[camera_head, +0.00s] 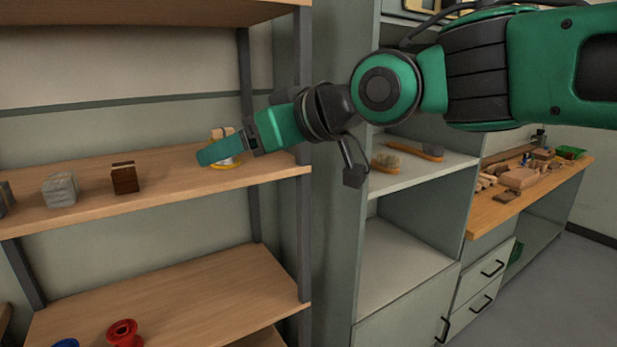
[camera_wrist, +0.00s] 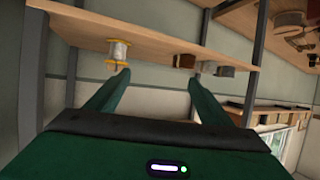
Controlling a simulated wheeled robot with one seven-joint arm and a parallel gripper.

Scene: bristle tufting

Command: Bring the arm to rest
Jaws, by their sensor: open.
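My green gripper (camera_head: 208,155) reaches leftward to the upper wooden shelf in the head view. In the wrist view my gripper (camera_wrist: 158,80) shows two fingers spread apart with nothing between them. A pale spool with yellow flanges (camera_head: 227,164) stands on that shelf, partly hidden behind my gripper. The wrist view appears upside down; there the spool (camera_wrist: 118,52) shows just beyond the tip of the left finger. A small gap seems to lie between them.
The upper shelf (camera_head: 160,203) also holds a dark brown block (camera_head: 124,178) and a grey block (camera_head: 60,189). A red spool (camera_head: 124,333) sits on the lower shelf. Brushes (camera_head: 387,162) lie in the grey cabinet. A cluttered workbench (camera_head: 484,215) stands at right.

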